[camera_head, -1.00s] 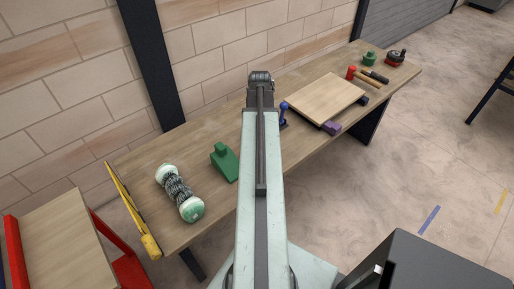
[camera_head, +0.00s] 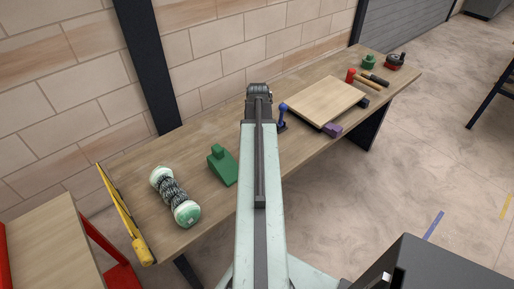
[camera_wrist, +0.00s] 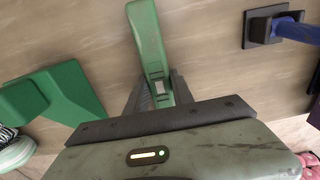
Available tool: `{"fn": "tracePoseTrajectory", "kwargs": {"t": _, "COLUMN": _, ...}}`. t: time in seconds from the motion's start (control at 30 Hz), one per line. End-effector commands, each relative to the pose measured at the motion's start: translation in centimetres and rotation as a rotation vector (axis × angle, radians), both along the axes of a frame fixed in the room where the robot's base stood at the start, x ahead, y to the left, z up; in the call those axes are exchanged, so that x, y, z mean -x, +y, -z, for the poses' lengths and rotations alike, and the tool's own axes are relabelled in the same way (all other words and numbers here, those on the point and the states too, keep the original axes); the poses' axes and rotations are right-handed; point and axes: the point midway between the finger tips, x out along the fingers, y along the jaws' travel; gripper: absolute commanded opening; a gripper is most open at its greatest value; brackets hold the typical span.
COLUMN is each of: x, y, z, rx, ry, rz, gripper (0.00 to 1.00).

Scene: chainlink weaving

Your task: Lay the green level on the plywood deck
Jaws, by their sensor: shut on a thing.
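The green level (camera_wrist: 148,40) is a long green bar in the wrist view. My gripper (camera_wrist: 160,92) is shut on it, and the bar extends up the picture from between the fingers, over the wooden bench top. I cannot tell its height above the bench. In the head view my arm hides the level and the fingers. The plywood deck (camera_head: 325,101) is a pale rectangular board in the head view, to the right of my arm's end. It is raised a little on small blocks, and its visible top is bare.
A blue-handled tool on a black base (camera_head: 282,117) stands between my arm and the deck. A green wedge-shaped block (camera_head: 223,167) and a wrapped roll (camera_head: 174,196) lie left of my arm. A hammer (camera_head: 365,80) and other tools lie behind the deck. A brick wall backs the bench.

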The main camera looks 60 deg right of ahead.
Motion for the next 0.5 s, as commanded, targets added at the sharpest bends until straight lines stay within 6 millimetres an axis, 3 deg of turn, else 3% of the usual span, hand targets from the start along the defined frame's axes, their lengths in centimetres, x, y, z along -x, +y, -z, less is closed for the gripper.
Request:
{"fn": "tracePoseTrajectory", "kwargs": {"t": 0.27, "x": 0.0, "y": 0.0, "z": -1.4, "rx": 0.000, "ry": 0.000, "rz": -0.001, "gripper": 0.00}}
{"fn": "tracePoseTrajectory", "kwargs": {"t": 0.5, "x": -0.1, "y": 0.0, "z": -6.1, "rx": 0.000, "ry": 0.000, "rz": -0.001, "gripper": 0.00}}
